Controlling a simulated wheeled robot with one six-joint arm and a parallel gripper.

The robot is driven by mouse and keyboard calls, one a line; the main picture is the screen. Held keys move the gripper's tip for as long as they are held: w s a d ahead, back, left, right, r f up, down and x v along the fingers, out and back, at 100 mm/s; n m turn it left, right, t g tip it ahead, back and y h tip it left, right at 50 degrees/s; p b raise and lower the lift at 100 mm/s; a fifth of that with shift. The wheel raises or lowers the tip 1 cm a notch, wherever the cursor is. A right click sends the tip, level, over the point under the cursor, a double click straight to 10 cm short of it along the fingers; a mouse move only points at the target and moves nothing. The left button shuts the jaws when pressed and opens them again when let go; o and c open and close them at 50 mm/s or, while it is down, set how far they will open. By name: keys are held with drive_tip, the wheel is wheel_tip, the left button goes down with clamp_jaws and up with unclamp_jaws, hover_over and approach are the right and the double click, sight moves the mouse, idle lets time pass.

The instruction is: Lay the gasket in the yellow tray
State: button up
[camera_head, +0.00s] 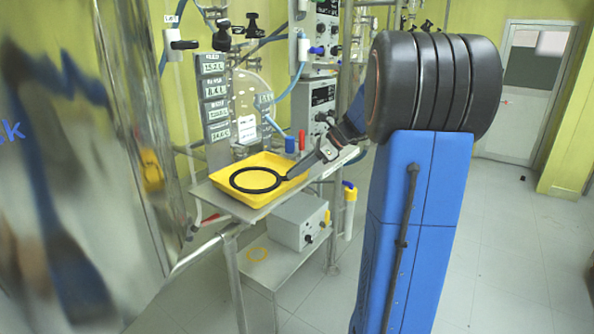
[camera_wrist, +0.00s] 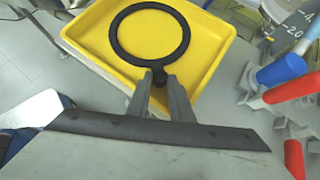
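The gasket (camera_head: 233,180) is a flat black ring with a small tab. The yellow tray (camera_head: 225,193) is shallow and square and stands on a metal table. In the head view the ring overlaps the tray's inside. In the wrist view the gasket (camera_wrist: 113,36) shows whole over the floor of the tray (camera_wrist: 214,62). My gripper (camera_head: 287,177) comes in from the right at the tray's right edge. In the wrist view the fingertips of my gripper (camera_wrist: 159,77) close on the tab from both sides. I cannot tell whether the ring touches the tray floor.
Label panels (camera_head: 214,96) rise at the back. A grey box (camera_head: 297,221) sits on the shelf below. A large shiny vessel (camera_head: 75,170) fills the left. The floor at right is clear.

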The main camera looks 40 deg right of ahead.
drive_tip(key=shift+s+f, duration=0.1)
drive_tip(key=shift+f, duration=0.15)
drive_tip(key=v, duration=1.2)
drive_tip(key=s+a+f+n+g+h, duration=0.1)
drive_tip(key=s+a+f+n, duration=0.2)
drive_tip(key=a, duration=0.4)
drive_tip(key=s+a+f+n+g+h, duration=0.1)
drive_tip(key=s+a+n, duration=0.25)
drive_tip(key=a, duration=0.25)
drive_tip(key=s+a+f+n+g+h, duration=0.1)
drive_tip(key=s+a+f+n, duration=0.15)
drive_tip(key=a+n, duration=0.35)
drive_tip(key=s+a+f+n+h, duration=0.2)
drive_tip(key=s+a+f+n, duration=0.2)
drive_tip(key=s+n, duration=0.3)
drive_tip(key=s+a+f+n+t+h, duration=0.1)
drive_tip(key=s+a+f+n+h, duration=0.1)
drive_tip(key=s+a+f+n, duration=0.2)
drive_tip(key=shift+s+a+f+n+t, duration=0.25)
drive_tip(key=shift+s+f+n, duration=0.65)
drive_tip(key=shift+s+n, duration=0.9)
drive_tip(key=shift+s+m, duration=0.35)
